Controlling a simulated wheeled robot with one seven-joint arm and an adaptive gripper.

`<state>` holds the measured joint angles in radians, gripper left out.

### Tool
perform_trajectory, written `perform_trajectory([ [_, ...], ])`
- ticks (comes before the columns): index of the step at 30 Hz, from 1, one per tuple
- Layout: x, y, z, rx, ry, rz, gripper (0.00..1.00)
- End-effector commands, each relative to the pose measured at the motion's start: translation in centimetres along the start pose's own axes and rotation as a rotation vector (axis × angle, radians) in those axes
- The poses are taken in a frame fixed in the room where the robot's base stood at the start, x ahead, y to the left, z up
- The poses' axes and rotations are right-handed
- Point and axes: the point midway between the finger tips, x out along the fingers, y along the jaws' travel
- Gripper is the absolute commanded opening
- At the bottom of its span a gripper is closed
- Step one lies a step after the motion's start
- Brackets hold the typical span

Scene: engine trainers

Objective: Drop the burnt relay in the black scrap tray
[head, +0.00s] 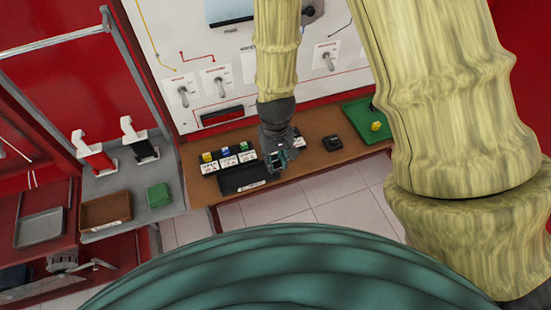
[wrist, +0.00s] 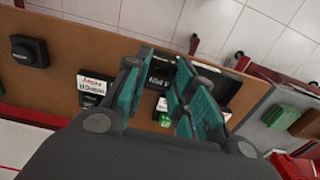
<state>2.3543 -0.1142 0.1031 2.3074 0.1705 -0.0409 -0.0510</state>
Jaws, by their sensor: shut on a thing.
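My gripper (head: 277,160) is over the brown bench, its fingers closed around a small dark block with pale marks, which I take to be the burnt relay (wrist: 160,73). In the wrist view, the relay shows between the teal finger pads of my gripper (wrist: 158,95), partly hidden by them. The black scrap tray (head: 240,181) lies at the bench's front edge, with a white label on its near side. In the head view my gripper overlaps the tray's right end; its exact height above it is unclear. In the wrist view the fingers hide much of the tray (wrist: 228,84).
Blocks with yellow (head: 207,157), blue (head: 226,151) and green (head: 244,147) tops and white labels stand behind the tray. A black box (head: 333,142) and a green mat (head: 358,112) are to the right. A brown tray (head: 106,211) sits on the grey shelf at left.

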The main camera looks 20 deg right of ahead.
Motion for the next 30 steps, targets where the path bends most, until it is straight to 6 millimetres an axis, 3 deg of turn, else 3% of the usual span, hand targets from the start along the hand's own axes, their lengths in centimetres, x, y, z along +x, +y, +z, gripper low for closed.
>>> perform_trajectory([
  [21,-2.9,0.0,0.0,0.0,0.0,0.0,0.07],
  [30,-2.9,0.0,0.0,0.0,0.0,0.0,0.07],
])
